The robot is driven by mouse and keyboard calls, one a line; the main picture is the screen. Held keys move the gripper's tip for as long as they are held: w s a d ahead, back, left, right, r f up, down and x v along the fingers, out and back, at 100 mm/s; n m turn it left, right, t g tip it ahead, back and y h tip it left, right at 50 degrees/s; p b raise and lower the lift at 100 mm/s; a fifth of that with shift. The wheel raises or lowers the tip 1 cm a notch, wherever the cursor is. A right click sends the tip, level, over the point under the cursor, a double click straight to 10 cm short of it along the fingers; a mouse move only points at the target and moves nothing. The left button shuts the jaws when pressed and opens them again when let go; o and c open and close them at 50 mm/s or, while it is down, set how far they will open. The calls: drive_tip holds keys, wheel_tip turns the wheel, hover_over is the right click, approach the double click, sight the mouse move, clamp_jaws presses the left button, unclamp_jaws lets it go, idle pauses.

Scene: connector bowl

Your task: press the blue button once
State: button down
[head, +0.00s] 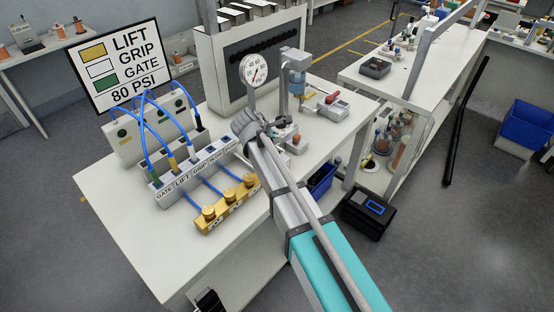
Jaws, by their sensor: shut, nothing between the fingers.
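I cannot make out a clear blue button on the white workbench (130,235). A black box (368,222) on the floor right of the bench has a blue rectangle (375,208) on top; I cannot tell whether it is a button. My arm reaches from the bottom right over the bench. My gripper (283,132) is at its far end, near the gauge and the press-like stand, and is shut and empty. It is small and partly hidden by my wrist, which may also cover things behind it.
A white gauge (254,69) stands behind my wrist, beside a grey stand with a blue cylinder (298,62). A small tray with a red knob (330,98) is to their right. Blue hoses, labelled sockets (195,172) and a brass manifold (228,205) fill the left. The bench's front left is clear.

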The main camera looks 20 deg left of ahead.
drive_tip(key=shift+f+b, duration=4.15)
drive_tip(key=shift+f, duration=0.1)
drive_tip(key=shift+f, duration=0.25)
drive_tip(key=shift+w+f+b, duration=0.1)
drive_tip(key=shift+f+b, duration=0.1)
drive_tip(key=shift+b, duration=0.25)
drive_tip(key=shift+f+b, duration=0.45)
drive_tip(key=shift+b, duration=0.05)
drive_tip(key=shift+r+p, duration=0.95)
drive_tip(key=shift+r+p, duration=2.5)
drive_tip(key=shift+p, duration=0.05)
